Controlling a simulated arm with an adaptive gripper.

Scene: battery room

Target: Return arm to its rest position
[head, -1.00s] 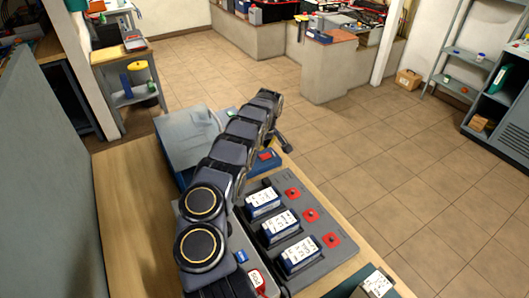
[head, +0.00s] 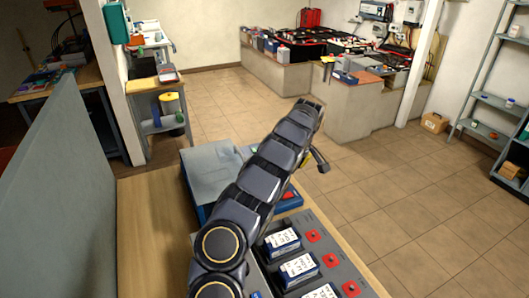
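My arm (head: 265,180) reaches up from the bottom of the head view across the wooden bench, with its highest joint near the picture's middle. My gripper (head: 319,161) shows only in part, as a dark finger-like piece at the right of the arm beyond the bench's edge. The arm hides the rest of it, so I cannot tell whether it is open or shut or holds anything. A grey charging tray (head: 320,242) holds blue-and-white batteries (head: 282,242) in a row, beside red buttons (head: 312,237). The lowest battery is cut off by the picture's bottom edge.
A blue-grey case (head: 208,172) stands on the bench (head: 145,230) close left of my arm. A grey partition (head: 60,200) borders the bench at left. Tiled floor (head: 400,190) is open to the right. Shelves (head: 490,100) and a cardboard box (head: 434,122) stand at far right.

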